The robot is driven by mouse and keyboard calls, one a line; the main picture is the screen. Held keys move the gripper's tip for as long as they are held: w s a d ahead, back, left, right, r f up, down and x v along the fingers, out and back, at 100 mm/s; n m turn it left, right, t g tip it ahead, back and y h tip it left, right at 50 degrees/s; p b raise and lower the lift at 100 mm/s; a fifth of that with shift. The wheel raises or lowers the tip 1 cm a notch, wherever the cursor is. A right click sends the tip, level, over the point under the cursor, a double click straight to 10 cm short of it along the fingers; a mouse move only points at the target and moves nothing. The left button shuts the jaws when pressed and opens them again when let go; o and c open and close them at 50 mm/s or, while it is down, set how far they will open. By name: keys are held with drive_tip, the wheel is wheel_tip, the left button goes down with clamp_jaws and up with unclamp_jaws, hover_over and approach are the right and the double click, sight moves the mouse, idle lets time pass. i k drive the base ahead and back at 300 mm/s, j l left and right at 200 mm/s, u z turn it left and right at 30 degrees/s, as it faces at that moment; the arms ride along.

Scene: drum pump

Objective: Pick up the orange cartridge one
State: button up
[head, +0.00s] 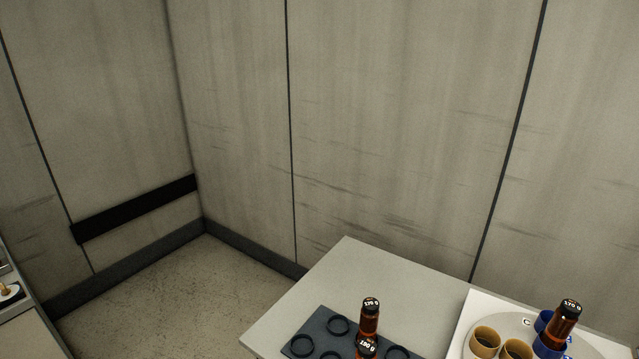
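No thing marked as orange cartridge one can be picked out for certain. Two orange-brown cylinders with black, white-lettered caps stand close together at the bottom of the head view: a rear one (369,319) and a front one (366,350), cut off by the lower edge. The front cap seems to read "190 g". A third such cylinder (561,332) leans slightly at the right, among blue cups (545,350). My gripper is not in view.
The cylinder pair stands at a dark grey rack (313,327) with black rings on a pale table (290,300). At right, a white tray (470,305) bears a round plate with tan cups (486,341). Walls stand behind; open floor (170,290) lies left.

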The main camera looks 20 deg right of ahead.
sight(565, 318)
drive_tip(key=z, duration=2.1)
